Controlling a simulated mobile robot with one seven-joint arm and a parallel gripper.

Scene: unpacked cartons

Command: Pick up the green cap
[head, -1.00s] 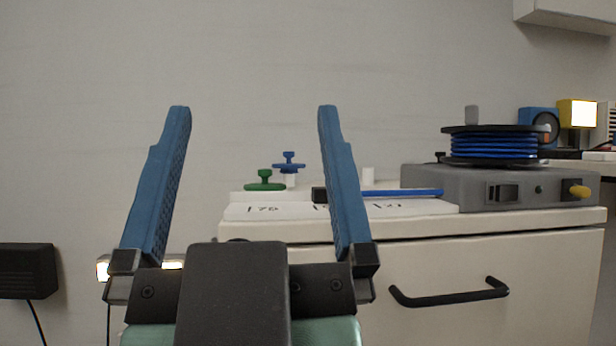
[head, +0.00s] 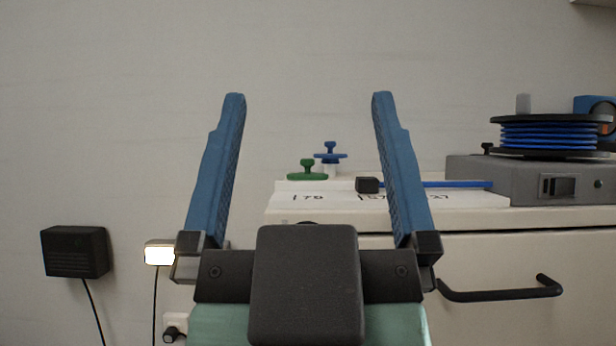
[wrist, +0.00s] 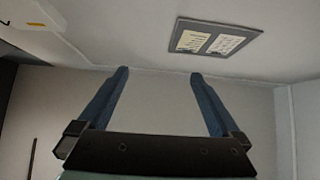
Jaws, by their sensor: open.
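The green cap (head: 307,171), a flat disc with a small knob on top, sits on the white cabinet's top near its left end, by a white board with printed marks. It shows between my gripper's two blue fingers. My gripper (head: 307,96) is open and empty, fingers pointing up in the head view, nearer the camera than the cap and not touching it. In the wrist view my gripper (wrist: 158,72) has only wall and ceiling between its fingers; the cap is not seen there.
A blue cap (head: 330,152) stands just behind and right of the green one. A blue rod with a black end (head: 368,185) lies to the right. A blue cable reel (head: 548,135) rests on a grey box (head: 520,180). The cabinet's black handle (head: 500,293) sticks out in front.

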